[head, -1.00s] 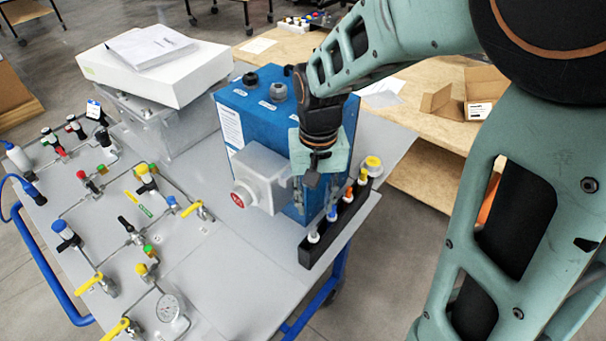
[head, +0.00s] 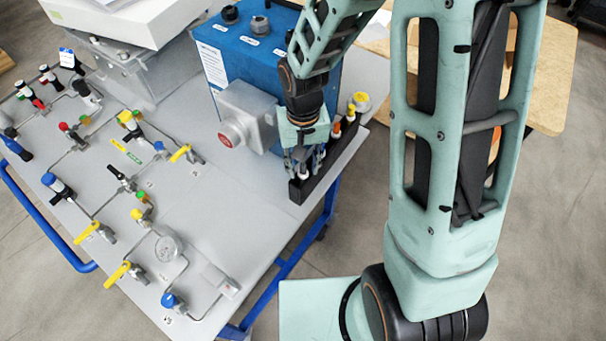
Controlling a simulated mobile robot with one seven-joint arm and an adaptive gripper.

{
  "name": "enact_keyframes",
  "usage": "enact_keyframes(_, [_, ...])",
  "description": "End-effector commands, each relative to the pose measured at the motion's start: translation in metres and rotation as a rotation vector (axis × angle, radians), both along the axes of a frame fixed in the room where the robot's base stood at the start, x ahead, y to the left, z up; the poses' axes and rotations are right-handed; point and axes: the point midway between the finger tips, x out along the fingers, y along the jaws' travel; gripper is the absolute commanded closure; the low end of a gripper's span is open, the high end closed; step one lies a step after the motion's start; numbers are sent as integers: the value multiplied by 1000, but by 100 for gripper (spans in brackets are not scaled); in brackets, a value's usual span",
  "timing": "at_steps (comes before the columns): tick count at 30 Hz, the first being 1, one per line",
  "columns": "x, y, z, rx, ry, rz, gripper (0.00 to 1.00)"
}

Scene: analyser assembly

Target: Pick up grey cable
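A black holder (head: 298,191) stands at the right edge of the grey table, beside the blue box, with several colour-topped cable ends in a row. A pale grey-white end (head: 303,173), likely the grey cable, shows at the near end of the holder. An orange end (head: 337,130) and another orange-yellow end (head: 350,112) stand farther back. The blue one seen earlier is hidden behind my gripper. My gripper (head: 303,163) points down at the near end of the holder, with its fingers around or beside the pale end. I cannot tell whether they touch it.
The blue analyser box (head: 262,62) with a grey side housing (head: 247,112) stands close to the left of my gripper. Valves and a gauge (head: 167,248) fill the table's left part. Floor lies open beyond the right edge.

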Motion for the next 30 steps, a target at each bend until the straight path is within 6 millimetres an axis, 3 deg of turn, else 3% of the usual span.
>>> enact_keyframes(7, [0,0,-1,0,-1,-1,69])
enact_keyframes(16, [0,0,-1,0,-1,-1,100])
enact_keyframes(30, [1,0,5,0,-3,-1,100])
